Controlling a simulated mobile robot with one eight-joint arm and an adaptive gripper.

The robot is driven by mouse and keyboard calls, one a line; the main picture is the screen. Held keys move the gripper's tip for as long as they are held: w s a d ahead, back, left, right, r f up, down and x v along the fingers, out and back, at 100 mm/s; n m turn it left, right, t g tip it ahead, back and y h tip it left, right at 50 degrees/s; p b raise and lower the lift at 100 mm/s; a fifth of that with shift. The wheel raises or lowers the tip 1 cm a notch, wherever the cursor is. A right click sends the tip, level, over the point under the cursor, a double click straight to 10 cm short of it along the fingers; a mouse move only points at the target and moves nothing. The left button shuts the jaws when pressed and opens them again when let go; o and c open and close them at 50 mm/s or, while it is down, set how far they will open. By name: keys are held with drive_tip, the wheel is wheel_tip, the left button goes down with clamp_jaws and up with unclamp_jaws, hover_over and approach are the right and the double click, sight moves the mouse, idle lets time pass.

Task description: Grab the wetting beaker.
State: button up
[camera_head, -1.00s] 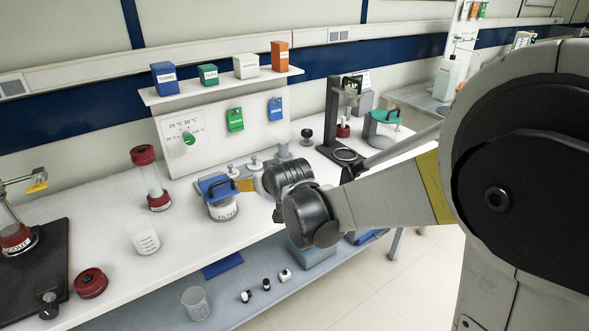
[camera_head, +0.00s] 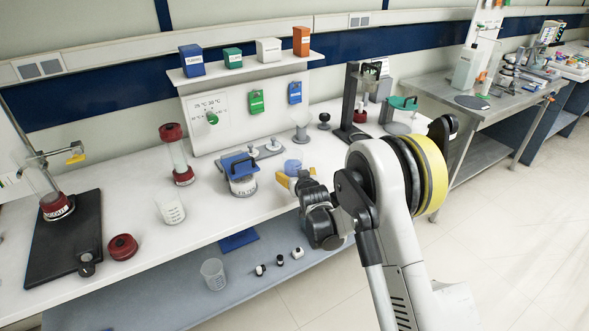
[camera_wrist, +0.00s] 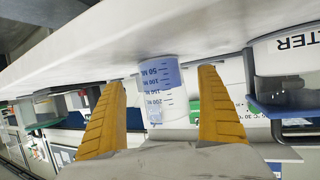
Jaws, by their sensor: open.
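A clear beaker (camera_wrist: 160,92) with printed volume marks and pale blue liquid appears upside down in the wrist view, framed between my fingers. The same beaker (camera_head: 293,167) appears in the head view, upright on the bench just beyond my gripper's yellow fingers. My gripper (camera_wrist: 162,78) is open, with a gap on each side of the beaker. In the head view, my gripper (camera_head: 284,180) is at the bench's front edge, low beside the beaker. How far the beaker sits between the fingers is unclear.
A blue-lidded filter jar (camera_head: 243,185) stands just left of my gripper; it also shows in the wrist view (camera_wrist: 290,55). An empty beaker (camera_head: 171,208) and a red-capped column (camera_head: 177,155) stand farther left. A lower shelf (camera_head: 170,300) holds another beaker (camera_head: 213,274).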

sight(293, 169)
drive_tip(key=b+x, duration=0.2)
drive_tip(key=x, duration=0.2)
drive_tip(key=shift+w+a+f, duration=0.1)
drive_tip(key=shift+w+f, duration=0.05)
drive_tip(key=shift+w, duration=0.45)
drive_tip(key=c, duration=1.4)
drive_tip(key=shift+o, duration=0.2)
